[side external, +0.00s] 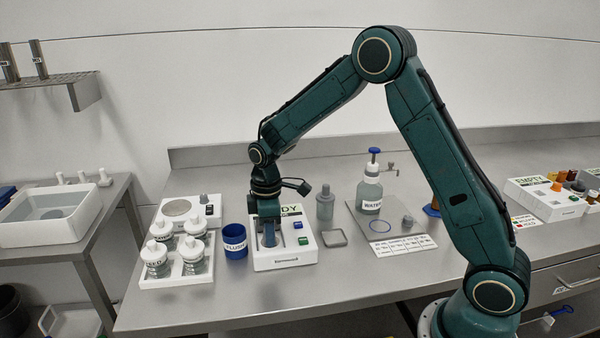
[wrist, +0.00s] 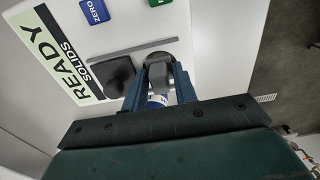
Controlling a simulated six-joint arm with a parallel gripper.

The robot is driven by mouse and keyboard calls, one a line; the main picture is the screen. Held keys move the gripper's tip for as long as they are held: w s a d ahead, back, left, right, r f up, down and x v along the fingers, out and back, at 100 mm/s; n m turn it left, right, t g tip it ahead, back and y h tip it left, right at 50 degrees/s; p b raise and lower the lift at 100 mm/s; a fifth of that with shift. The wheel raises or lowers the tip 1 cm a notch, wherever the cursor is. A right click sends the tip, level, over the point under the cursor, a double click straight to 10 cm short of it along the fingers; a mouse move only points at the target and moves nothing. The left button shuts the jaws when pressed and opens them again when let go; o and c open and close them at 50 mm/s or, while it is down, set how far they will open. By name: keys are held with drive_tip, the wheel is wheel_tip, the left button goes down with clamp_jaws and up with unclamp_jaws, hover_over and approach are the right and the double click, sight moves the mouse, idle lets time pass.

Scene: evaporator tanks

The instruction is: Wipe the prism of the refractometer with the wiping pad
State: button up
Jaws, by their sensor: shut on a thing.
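The white refractometer (side external: 285,262) stands on the steel bench. Its READY panel (wrist: 66,52) shows in the wrist view, beside a dark rounded square (wrist: 118,75) that may be the prism area. My gripper (side external: 268,240) points down over the refractometer's top. In the wrist view my gripper (wrist: 158,78) is shut on a small piece with a rounded grey end and a white and blue part, probably the wiping pad (wrist: 158,98). The grey end is low over the top face beside the dark square. I cannot tell whether it touches.
A blue cup (side external: 235,250) stands close left of the refractometer, by a white rack (side external: 178,279) of lidded jars. A small grey square dish (side external: 334,238) and a grey bottle (side external: 325,205) are to its right. The water bottle (side external: 369,190) stands farther right. The front bench is clear.

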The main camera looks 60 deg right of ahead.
drive_tip(key=shift+w+a, duration=0.4)
drive_tip(key=shift+a, duration=0.05)
drive_tip(key=shift+s+d, duration=0.9)
drive_tip(key=shift+a+r, duration=0.1)
drive_tip(key=shift+r, duration=4.05)
